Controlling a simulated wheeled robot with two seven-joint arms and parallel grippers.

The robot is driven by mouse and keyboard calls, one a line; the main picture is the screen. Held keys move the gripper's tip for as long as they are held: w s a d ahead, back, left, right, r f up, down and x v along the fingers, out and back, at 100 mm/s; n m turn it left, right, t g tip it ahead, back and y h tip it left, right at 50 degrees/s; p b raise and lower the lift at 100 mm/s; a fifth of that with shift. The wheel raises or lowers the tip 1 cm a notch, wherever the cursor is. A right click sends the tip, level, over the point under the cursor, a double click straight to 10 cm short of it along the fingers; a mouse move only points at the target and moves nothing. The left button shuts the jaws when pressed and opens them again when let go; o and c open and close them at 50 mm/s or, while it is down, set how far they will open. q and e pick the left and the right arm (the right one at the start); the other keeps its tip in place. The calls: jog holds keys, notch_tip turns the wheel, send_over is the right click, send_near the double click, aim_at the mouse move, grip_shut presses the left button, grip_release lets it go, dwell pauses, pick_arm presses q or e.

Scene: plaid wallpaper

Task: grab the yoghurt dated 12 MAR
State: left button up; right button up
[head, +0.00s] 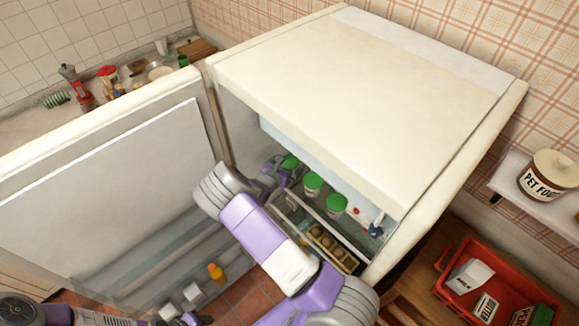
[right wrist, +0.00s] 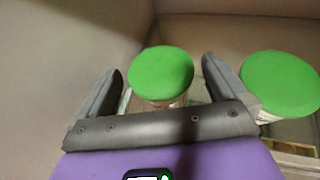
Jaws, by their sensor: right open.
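Several yoghurt pots with green lids stand on a shelf in the open fridge. In the head view one pot (head: 290,162) is at my right gripper (head: 272,170), and two more, a middle pot (head: 312,185) and a nearer pot (head: 336,205), stand to its right. In the right wrist view my open right gripper (right wrist: 161,66) has one green lid (right wrist: 161,76) between its fingers, and another lid (right wrist: 280,84) is outside the right finger. I cannot read any date. My left arm (head: 35,311) shows at the lower left; its jaws are not clear.
The fridge door (head: 110,180) stands open at left. The fridge top (head: 350,75) and side walls bound the space around my right arm. An egg tray (head: 330,243) sits below the yoghurts. A red crate (head: 450,262) with cartons is at right.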

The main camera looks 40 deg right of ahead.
aim_at(290, 163)
jog(key=x, duration=0.3)
jog(key=shift+d, duration=0.3)
jog(key=shift+w, duration=0.1)
jog(key=c, duration=1.1)
